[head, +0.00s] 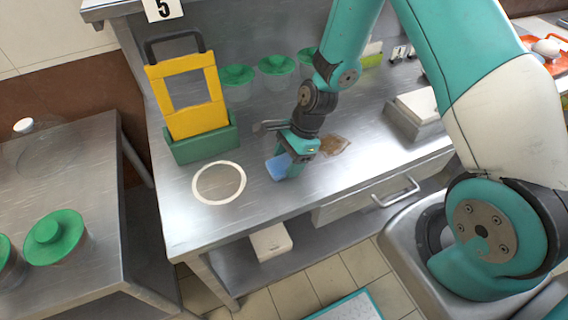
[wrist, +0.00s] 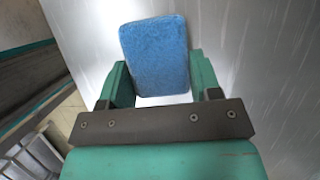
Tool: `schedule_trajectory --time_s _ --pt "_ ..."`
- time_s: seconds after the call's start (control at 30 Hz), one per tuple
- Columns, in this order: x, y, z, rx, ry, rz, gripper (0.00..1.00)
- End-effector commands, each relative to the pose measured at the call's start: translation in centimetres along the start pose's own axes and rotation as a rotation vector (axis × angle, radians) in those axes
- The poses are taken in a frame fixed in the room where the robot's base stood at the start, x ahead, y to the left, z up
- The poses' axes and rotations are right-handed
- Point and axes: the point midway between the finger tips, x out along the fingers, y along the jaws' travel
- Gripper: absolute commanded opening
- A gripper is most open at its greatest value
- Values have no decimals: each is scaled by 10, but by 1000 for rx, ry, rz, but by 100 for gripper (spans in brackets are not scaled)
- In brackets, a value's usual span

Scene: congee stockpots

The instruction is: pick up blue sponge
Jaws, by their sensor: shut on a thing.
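The blue sponge (head: 280,167) is at the steel counter, below my gripper (head: 290,158) in the head view. In the wrist view the sponge (wrist: 155,55) sits between the two green fingers of my gripper (wrist: 160,80), with one finger on each side. My gripper is shut on the sponge. Whether the sponge still touches the counter (head: 250,215) is hard to tell.
A white ring (head: 218,165) is marked on the counter to the left of the sponge. A yellow frame in a green holder (head: 203,143) stands behind it. A brown patch (head: 334,146) lies to the right. Several green-lidded pots (head: 276,66) line the back. The front counter is clear.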

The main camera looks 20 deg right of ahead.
Motion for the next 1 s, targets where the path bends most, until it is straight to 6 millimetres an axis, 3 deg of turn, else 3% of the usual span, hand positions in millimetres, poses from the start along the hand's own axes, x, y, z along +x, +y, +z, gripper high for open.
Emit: schedule_trajectory --time_s 0.23,0.37,0.8,1.0 --pt "-6 0 2 -1 0 0 35" --pt "-20 -1 8 -2 0 -4 35" --pt "-136 -1 56 -4 0 -7 35" --pt "-171 -1 70 -1 0 -4 35"
